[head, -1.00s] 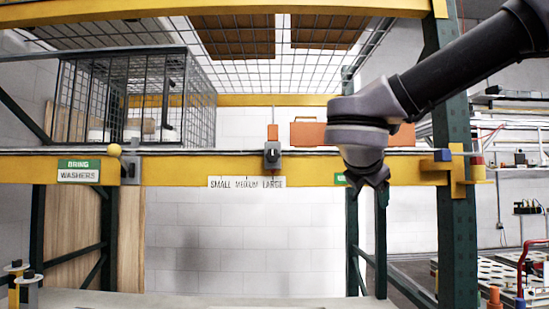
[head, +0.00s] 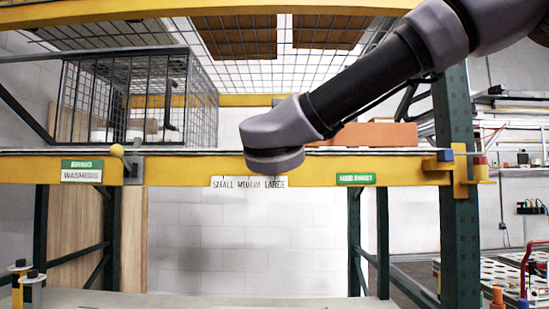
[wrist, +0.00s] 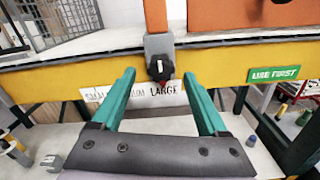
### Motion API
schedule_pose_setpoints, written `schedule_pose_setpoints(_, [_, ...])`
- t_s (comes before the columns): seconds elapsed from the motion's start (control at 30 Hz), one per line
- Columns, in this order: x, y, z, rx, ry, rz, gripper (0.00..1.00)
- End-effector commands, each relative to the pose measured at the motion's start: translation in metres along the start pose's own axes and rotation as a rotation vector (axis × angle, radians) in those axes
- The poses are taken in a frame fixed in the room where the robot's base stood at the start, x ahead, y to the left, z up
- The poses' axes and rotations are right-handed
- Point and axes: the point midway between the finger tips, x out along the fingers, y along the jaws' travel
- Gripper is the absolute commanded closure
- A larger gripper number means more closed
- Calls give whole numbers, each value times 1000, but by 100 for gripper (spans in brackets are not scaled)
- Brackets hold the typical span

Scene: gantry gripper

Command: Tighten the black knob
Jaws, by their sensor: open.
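The black knob (wrist: 160,68) sits on a grey box on the front of the yellow beam (wrist: 60,78), with a pale line on its face. In the wrist view it appears in the gap between my fingertips. My gripper (wrist: 158,77) is open, with its two green fingers pointing at the beam on either side of the knob. I cannot tell how far the tips are from it. A size label (wrist: 105,95) lies below the knob, with LARGE readable and the rest partly covered by the left finger. In the head view my wrist hides the knob and fingers.
An orange box (head: 375,134) stands on the shelf behind the beam. A wire cage (head: 190,100) is at the left. A green USE FIRST sign (head: 355,179) is right of the knob. A yellow ball-ended lever (head: 117,150) sticks out left.

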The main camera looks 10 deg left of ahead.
Motion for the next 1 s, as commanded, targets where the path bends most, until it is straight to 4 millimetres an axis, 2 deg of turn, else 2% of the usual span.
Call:
schedule_pose_setpoints(0.2, [18, 0, 0, 0, 0, -1, 24])
schedule_pose_setpoints(0.47, [20, 0, 0, 0, 0, 0, 24])
schedule_pose_setpoints(0.5, [20, 0, 0, 0, 0, 0, 27])
schedule_pose_setpoints(0.7, [20, 0, 0, 0, 0, -1, 100])
schedule_pose_setpoints(1.0, [20, -1, 0, 32, 0, -2, 100])
